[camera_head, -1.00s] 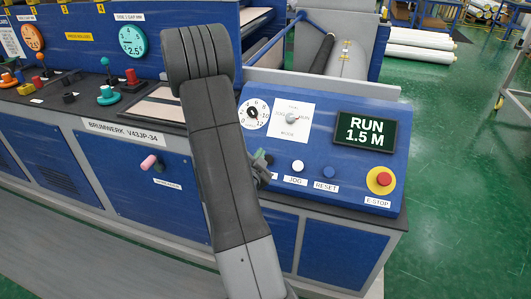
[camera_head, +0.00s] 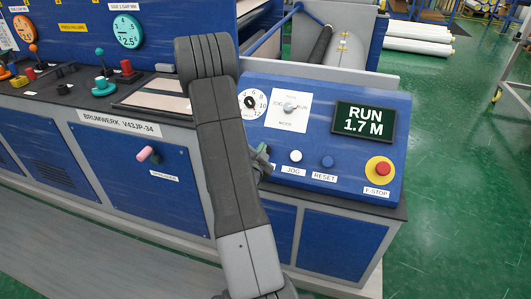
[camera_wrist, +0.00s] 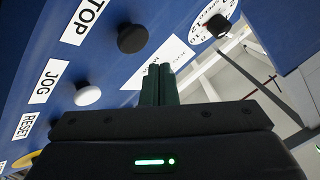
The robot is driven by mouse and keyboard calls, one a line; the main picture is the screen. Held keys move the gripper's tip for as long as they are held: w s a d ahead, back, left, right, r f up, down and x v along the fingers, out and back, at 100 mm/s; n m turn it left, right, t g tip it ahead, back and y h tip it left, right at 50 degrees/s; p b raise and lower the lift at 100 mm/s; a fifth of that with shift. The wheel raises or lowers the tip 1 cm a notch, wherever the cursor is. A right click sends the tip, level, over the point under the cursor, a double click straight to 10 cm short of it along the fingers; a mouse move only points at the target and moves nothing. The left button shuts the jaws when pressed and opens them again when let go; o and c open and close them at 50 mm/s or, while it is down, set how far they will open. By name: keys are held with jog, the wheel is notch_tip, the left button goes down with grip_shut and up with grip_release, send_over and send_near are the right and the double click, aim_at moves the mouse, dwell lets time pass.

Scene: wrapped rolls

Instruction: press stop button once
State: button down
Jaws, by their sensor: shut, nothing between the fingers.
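The black stop button (camera_wrist: 132,38) sits on the blue panel beside a label partly cut off to "TOP" in the wrist view. In the head view my gripper (camera_head: 262,160) is at the panel's left part, left of the white jog button (camera_head: 295,156). The display (camera_head: 364,121) reads RUN 1.7 M.
The jog button also shows in the wrist view (camera_wrist: 88,95). A blue reset button (camera_head: 328,161) and a red e-stop (camera_head: 383,168) on yellow lie further right. A mode switch (camera_head: 289,107) and a dial (camera_head: 251,102) are above. Green floor (camera_head: 460,200) is open at right.

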jog(key=shift+w+d+f+b, duration=0.2)
jog(key=shift+w+f+b, duration=0.4)
jog(key=shift+f, duration=0.15)
jog(key=shift+f, duration=0.1)
dwell(1.6)
jog(key=shift+w+d+f+b, duration=0.1)
jog(key=shift+w+f+b, duration=0.15)
jog(key=shift+b, duration=0.5)
jog(key=shift+w+d+f+b, duration=0.15)
jog(key=shift+w+f+b, duration=0.45)
jog(key=shift+b, duration=0.3)
dwell(0.5)
jog(key=shift+s+r, duration=0.1)
jog(key=shift+s, duration=0.1)
jog(key=shift+s+a+r, duration=0.25)
jog(key=shift+s+r, duration=0.4)
jog(key=shift+r, duration=0.2)
